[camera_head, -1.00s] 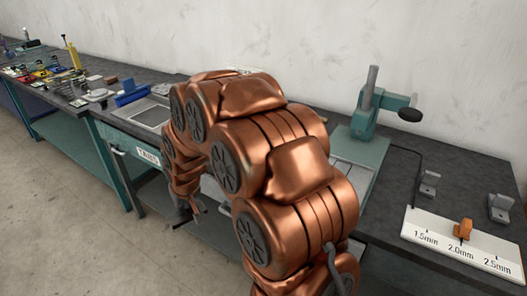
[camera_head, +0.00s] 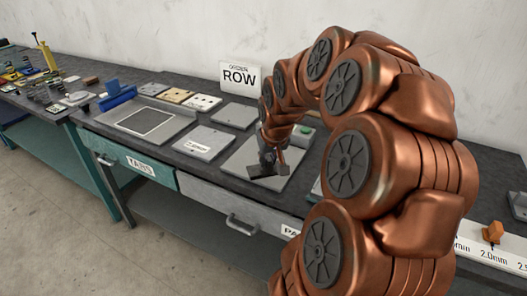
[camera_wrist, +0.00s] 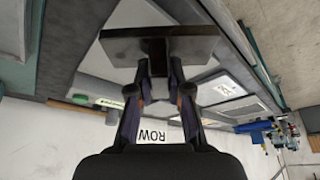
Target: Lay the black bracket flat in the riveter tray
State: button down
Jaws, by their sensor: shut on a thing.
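The bracket (camera_head: 268,171) shows small and dark at the gripper in the head view. I cannot tell whether it touches the plate. I cannot tell which surface is the riveter tray; my arm hides part of the bench.
A grey fixture with a dark panel (camera_head: 146,121) lies to the left. Flat plates (camera_head: 206,142) and a ROW sign (camera_head: 240,77) are nearby. An orange block (camera_head: 493,232) stands by a thickness scale at right. Drawers with handles (camera_head: 243,222) line the front.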

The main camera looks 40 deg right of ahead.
jog(key=w+d+p, duration=0.1)
jog(key=w+d, duration=0.2)
jog(key=w+d+f+p, duration=0.1)
jog(key=w+d+p, duration=0.1)
jog(key=w+d, duration=0.2)
jog(key=w+d+p, duration=0.1)
jog(key=w+d, duration=0.2)
jog(key=d, duration=0.1)
jog(key=shift+w+d+f+p, duration=0.15)
jog(key=shift+d+f+p, duration=0.1)
jog(key=shift+p, duration=0.15)
jog(key=shift+f+p, duration=0.8)
jog(key=shift+f, duration=0.95)
jog(key=shift+f, duration=0.2)
jog(key=c, duration=1.1)
grip_release()
jog(key=shift+r, duration=0.1)
jog(key=shift+r, duration=0.2)
jog(key=b+v, duration=0.4)
jog(key=v, duration=0.8)
